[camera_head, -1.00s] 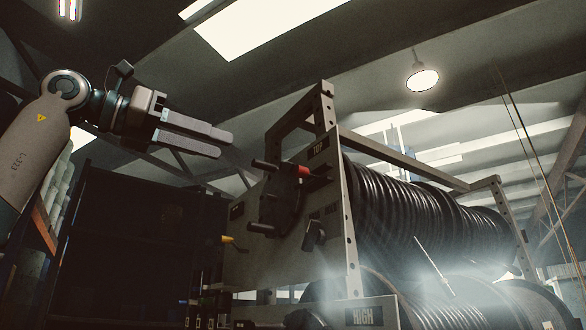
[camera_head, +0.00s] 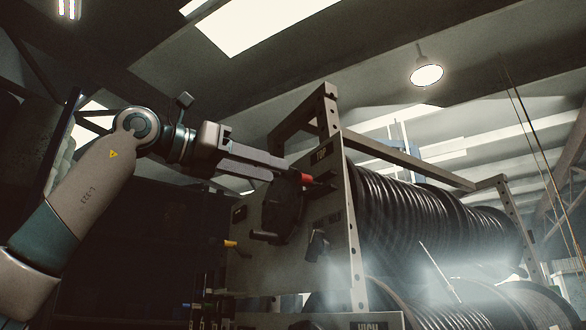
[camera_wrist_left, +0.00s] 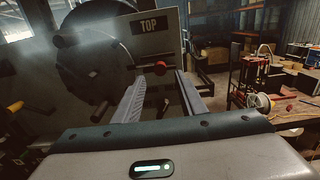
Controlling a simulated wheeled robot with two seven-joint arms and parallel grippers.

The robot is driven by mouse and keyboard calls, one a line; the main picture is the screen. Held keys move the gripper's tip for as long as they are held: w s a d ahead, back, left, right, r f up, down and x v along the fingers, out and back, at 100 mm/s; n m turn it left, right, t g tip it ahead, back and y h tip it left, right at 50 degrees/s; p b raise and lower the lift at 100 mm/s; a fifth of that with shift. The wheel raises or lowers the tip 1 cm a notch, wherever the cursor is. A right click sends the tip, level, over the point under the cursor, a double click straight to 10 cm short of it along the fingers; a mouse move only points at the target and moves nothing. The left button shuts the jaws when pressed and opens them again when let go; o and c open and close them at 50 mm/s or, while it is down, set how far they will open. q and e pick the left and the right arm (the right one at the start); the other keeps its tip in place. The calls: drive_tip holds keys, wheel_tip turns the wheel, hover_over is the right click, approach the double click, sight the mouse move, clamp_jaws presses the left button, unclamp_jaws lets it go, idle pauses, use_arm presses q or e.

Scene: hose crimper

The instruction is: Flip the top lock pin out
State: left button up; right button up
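The top lock pin shows its red tip (camera_head: 307,179) just below the TOP label (camera_head: 320,154) on the rack's end plate. In the left wrist view the red tip (camera_wrist_left: 160,68) sits between the fingers, near their far ends. My left gripper (camera_head: 281,169) is open, its two long fingers pointing at the pin, with a clear gap between them. I cannot tell whether either finger touches the pin. The pin's base is hard to make out. My right gripper is in neither current view.
A dark crank wheel (camera_head: 284,212) with handles sits left of the pin, close behind the fingers. Black hose reels (camera_head: 420,215) fill the rack to the right. A yellow-tipped lever (camera_head: 231,244) is lower left. A cluttered workbench (camera_wrist_left: 292,118) stands at right in the wrist view.

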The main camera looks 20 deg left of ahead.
sight(299, 177)
use_arm(q)
drive_tip(key=p+x, duration=0.2)
drive_tip(key=x, duration=0.3)
drive_tip(key=shift+r, duration=0.1)
drive_tip(key=shift+x, duration=0.75)
drive_tip(key=shift+s, duration=0.1)
clamp_jaws()
